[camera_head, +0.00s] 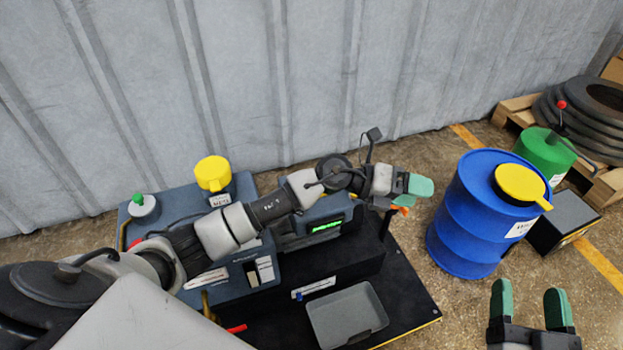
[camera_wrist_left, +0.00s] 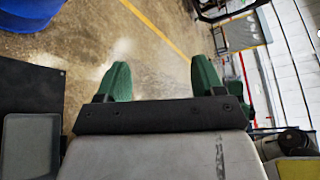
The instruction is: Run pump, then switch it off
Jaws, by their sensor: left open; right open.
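The blue-grey pump unit (camera_head: 180,205) stands on a black base at the left. It carries a yellow cap (camera_head: 213,173), a green-topped knob (camera_head: 139,199), a white switch-like panel (camera_head: 265,269) and a lit green display (camera_head: 326,227). My left arm crosses in front and hides part of it. My left gripper (camera_head: 412,188) is beyond the unit's right end, above the base's far right side, seen side-on in the head view. In the left wrist view the left gripper (camera_wrist_left: 160,78) is open and empty. My right gripper (camera_head: 530,304) is open and empty at the lower right.
A grey tray (camera_head: 325,317) lies on the black base (camera_head: 405,310). Right of it stand a blue drum (camera_head: 465,225) with a yellow-lidded opening and a green canister (camera_head: 543,148). Tyres (camera_head: 588,115) rest on a pallet behind. An orange part (camera_head: 401,210) shows beside my left gripper.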

